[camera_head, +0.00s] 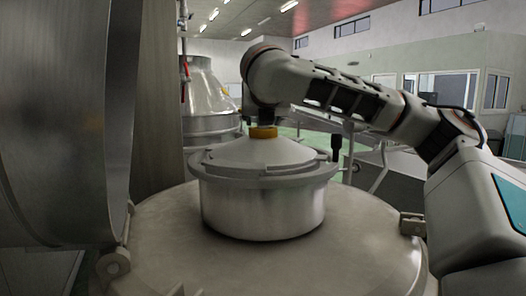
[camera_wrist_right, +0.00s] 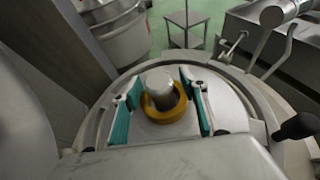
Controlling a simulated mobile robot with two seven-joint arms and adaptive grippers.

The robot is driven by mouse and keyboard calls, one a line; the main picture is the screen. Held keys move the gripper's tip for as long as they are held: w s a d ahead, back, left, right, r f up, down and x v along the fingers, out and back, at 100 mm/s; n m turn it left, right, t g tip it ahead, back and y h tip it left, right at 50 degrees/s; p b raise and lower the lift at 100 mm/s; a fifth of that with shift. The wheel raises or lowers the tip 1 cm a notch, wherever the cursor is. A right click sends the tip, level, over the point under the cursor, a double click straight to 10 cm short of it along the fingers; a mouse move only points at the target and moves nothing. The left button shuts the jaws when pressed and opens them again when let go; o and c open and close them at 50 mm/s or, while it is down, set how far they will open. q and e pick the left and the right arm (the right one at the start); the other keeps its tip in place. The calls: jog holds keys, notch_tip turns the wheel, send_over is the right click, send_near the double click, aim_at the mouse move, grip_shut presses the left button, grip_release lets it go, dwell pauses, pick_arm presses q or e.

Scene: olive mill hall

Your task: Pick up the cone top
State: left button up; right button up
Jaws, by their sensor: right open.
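The cone top (camera_head: 262,153) is a pale metal conical lid on a round, flanged metal vessel (camera_head: 262,210) in the middle of the head view. A yellow ring (camera_head: 263,132) sits at its peak. My right arm reaches over from the right, and my right gripper (camera_wrist_right: 162,106) points down at the peak. In the right wrist view its teal-padded fingers are open, one on each side of the yellow ring (camera_wrist_right: 166,112) and a round metal knob (camera_wrist_right: 158,82). Gaps show between pads and ring. In the head view the fingers are hard to make out. My left gripper is not in view.
The vessel stands on a broad domed metal tank top (camera_head: 160,235). A large upright metal door or drum (camera_head: 60,130) closes off the left side. A clamp (camera_head: 411,223) sits at the tank's right edge. Another metal vessel (camera_head: 208,95) stands behind.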

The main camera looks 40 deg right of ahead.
grip_shut()
jog(key=shift+r, duration=0.2)
jog(key=shift+r, duration=0.1)
